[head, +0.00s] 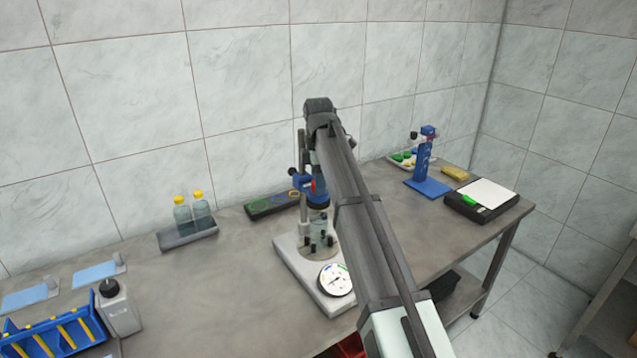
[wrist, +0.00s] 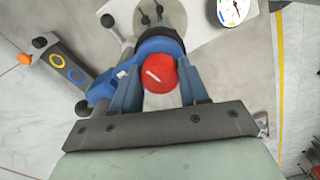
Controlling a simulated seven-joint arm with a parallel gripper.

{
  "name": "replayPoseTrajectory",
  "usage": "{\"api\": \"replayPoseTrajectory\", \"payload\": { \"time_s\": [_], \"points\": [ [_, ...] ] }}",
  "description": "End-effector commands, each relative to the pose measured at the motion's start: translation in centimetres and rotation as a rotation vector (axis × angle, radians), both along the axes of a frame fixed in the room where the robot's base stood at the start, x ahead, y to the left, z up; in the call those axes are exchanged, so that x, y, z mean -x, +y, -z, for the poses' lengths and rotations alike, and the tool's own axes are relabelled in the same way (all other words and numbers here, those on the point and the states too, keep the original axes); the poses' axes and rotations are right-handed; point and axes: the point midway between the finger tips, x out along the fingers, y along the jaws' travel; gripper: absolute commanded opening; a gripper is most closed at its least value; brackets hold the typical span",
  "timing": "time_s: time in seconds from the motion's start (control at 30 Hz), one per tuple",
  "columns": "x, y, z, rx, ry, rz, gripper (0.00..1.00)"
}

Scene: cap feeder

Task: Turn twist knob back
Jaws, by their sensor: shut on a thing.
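The red twist knob (wrist: 160,75) has a pale pointer line, slanted in the wrist view. It sits on the blue head (wrist: 160,40) of a press-like device, whose column and pale base plate (head: 290,257) show in the head view. My gripper (wrist: 159,82) has one blue-grey finger on each side of the knob and is shut on it. In the head view only a sliver of red (head: 314,186) shows beside my arm, which hides most of the gripper and the device's head.
A round dial (head: 335,280) sits at the base plate's front. A dark panel with coloured rings (head: 272,204) lies behind left. A tray with two yellow-capped bottles (head: 188,236) stands further left. A blue stand (head: 427,185) and a scale (head: 482,211) are right. Bare table lies left of the base.

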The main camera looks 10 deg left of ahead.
Motion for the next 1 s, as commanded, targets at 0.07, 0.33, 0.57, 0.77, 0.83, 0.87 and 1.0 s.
{"api": "replayPoseTrajectory", "payload": {
  "time_s": [0.07, 0.33, 0.57, 0.77, 0.83, 0.87, 1.0],
  "points": [
    [0.0, 0.0, -0.01, 0.0, 0.0, -0.031, 0.12],
    [-0.01, 0.01, -0.01, 0.0, 0.0, -0.294, 0.12],
    [0.0, 0.0, -0.01, 0.0, 0.0, -0.529, 0.12],
    [0.0, 0.01, -0.01, 0.0, 0.0, -0.727, 0.12],
    [0.0, 0.01, -0.01, 0.0, 0.0, -0.781, 0.12],
    [0.0, 0.01, -0.01, 0.0, 0.0, -0.8, 0.12],
    [0.0, 0.01, 0.0, 0.0, 0.0, -0.845, 0.12]
  ]
}}
